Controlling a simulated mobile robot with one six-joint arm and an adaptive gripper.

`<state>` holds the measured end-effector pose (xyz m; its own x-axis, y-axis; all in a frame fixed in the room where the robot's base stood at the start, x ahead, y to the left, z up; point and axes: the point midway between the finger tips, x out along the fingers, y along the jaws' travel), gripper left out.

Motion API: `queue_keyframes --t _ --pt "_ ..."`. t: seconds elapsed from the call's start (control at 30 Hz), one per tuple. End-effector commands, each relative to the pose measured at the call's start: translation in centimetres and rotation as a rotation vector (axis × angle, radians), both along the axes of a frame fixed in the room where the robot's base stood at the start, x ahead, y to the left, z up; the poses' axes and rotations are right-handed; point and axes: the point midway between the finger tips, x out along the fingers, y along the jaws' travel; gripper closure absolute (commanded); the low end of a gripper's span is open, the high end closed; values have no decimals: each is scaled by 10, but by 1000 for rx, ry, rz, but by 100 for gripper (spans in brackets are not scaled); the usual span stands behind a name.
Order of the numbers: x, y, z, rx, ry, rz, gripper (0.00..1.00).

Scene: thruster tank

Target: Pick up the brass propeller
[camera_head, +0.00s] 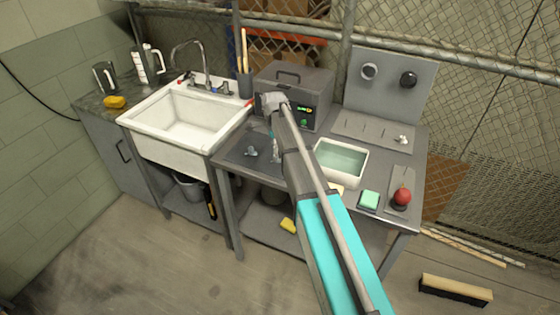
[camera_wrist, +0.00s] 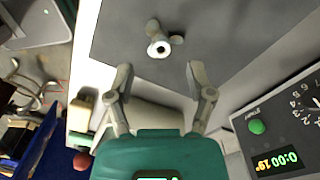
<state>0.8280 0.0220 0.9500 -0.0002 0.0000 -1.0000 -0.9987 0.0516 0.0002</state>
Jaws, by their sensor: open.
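A small three-bladed propeller (camera_wrist: 163,39) lies on the dark grey mat (camera_wrist: 225,35) in the wrist view. It looks dull grey-tan, with a pale round hub. In the head view the propeller (camera_head: 251,151) is small, on the left part of the bench mat (camera_head: 235,158). My gripper (camera_wrist: 160,72) is open and empty, its two fingers spread, with the propeller beyond the gap between the fingertips. In the head view my gripper (camera_head: 274,152) hangs above the mat just right of the propeller, partly hidden by my arm.
A grey machine with a lit green display (camera_head: 302,88) stands behind the mat; its panel (camera_wrist: 288,135) is close at right in the wrist view. A white sink (camera_head: 180,125) is at left.

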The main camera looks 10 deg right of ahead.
Motion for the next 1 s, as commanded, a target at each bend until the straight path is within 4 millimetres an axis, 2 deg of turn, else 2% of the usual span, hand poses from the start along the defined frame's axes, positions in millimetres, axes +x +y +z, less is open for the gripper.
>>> queue_keyframes --t 0.43,1.0 --pt "0 -1 -5 0 0 0 31" --pt "0 -5 -46 0 0 -1 31"
